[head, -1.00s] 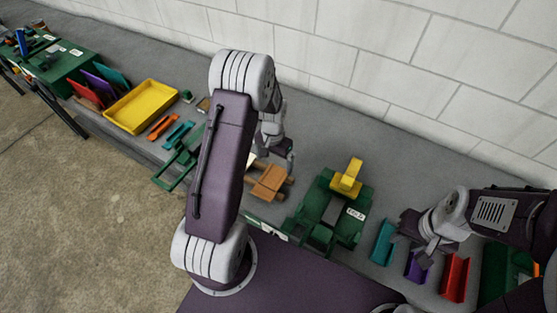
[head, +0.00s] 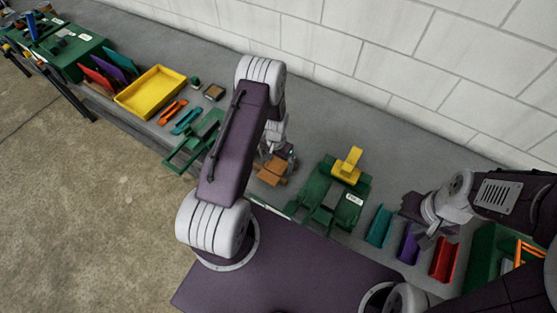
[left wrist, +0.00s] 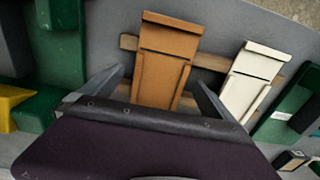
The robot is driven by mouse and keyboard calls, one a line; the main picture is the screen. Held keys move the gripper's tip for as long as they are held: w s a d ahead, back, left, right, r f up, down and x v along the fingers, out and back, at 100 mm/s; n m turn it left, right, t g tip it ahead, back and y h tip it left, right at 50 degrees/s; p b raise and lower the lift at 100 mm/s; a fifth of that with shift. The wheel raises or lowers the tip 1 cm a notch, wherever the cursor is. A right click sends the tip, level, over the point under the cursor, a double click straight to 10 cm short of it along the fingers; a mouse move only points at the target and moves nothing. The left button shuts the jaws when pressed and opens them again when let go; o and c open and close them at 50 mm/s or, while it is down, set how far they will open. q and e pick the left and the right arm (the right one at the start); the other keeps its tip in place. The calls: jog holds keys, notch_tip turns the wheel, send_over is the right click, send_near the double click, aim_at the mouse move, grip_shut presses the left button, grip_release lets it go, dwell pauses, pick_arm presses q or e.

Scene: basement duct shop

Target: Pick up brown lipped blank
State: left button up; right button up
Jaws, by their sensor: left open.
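The brown lipped blank (left wrist: 165,62) lies across wooden strips in the left wrist view, its lower end hidden behind my gripper's body. It also shows in the head view (head: 272,171), partly covered by my left gripper. My left gripper (left wrist: 158,85) is open, with one finger on each side of the brown blank and a gap to both edges. I cannot tell how high the fingertips are above it. In the head view my left gripper (head: 279,152) is over the blank. My right gripper (head: 430,233) is over the bench near a purple channel; its fingers are unclear.
A white lipped blank (left wrist: 246,82) lies beside the brown one on the wooden strip (left wrist: 205,61). A green fixture with a yellow handle (head: 347,167) stands to the right. A yellow tray (head: 151,92) and green frame (head: 196,143) are to the left.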

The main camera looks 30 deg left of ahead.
pick_arm(q)
jog(key=shift+w+f, duration=0.2)
jog(key=shift+f, duration=0.25)
jog(key=shift+s+r, duration=0.1)
jog(key=shift+s, duration=0.05)
jog(key=c, duration=1.3)
jog(key=shift+c, duration=0.8)
jog(key=shift+r, duration=0.1)
